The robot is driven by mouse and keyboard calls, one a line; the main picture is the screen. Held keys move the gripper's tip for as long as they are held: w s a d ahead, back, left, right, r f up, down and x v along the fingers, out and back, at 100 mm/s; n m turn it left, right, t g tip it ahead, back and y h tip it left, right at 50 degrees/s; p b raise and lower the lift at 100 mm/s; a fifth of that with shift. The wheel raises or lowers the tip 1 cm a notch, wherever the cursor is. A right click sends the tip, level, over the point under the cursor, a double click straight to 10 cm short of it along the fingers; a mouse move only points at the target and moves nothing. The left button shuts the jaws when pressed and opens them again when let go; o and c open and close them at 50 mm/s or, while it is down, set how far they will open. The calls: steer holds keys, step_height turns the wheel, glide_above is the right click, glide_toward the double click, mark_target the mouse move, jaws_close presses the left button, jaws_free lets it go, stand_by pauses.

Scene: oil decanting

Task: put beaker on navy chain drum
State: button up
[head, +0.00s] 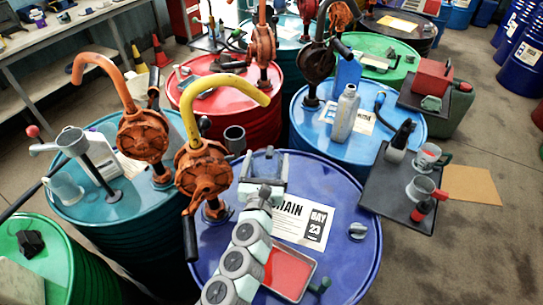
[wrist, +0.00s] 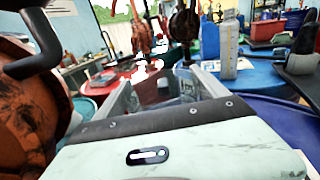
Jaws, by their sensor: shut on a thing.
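My gripper (head: 264,165) is over the back part of this lid. It is shut on the beaker, a clear, bluish vessel (wrist: 176,86) seen between the two fingers in the wrist view. The beaker is see-through and partly hidden by the fingers and gripper body. I cannot tell whether its base touches the lid.
An orange pump with a yellow spout (head: 204,165) rises close left of my gripper. A red tray (head: 290,272) lies on the lid's front. A dark tray (head: 385,200) with cups overhangs the right edge. A grey bottle (head: 345,115) stands on the blue drum behind.

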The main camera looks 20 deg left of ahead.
mark_target(269, 159)
steer(key=shift+w+a, duration=0.1)
steer(key=shift+w, duration=0.35)
steer(key=shift+w+f, duration=0.1)
steer(key=shift+w, duration=0.05)
step_height(269, 159, down, 3)
steer(key=b, duration=0.3)
steer(key=shift+f, duration=0.15)
steer(key=shift+f, duration=0.2)
steer(key=o, duration=1.9)
steer(key=shift+r, duration=0.15)
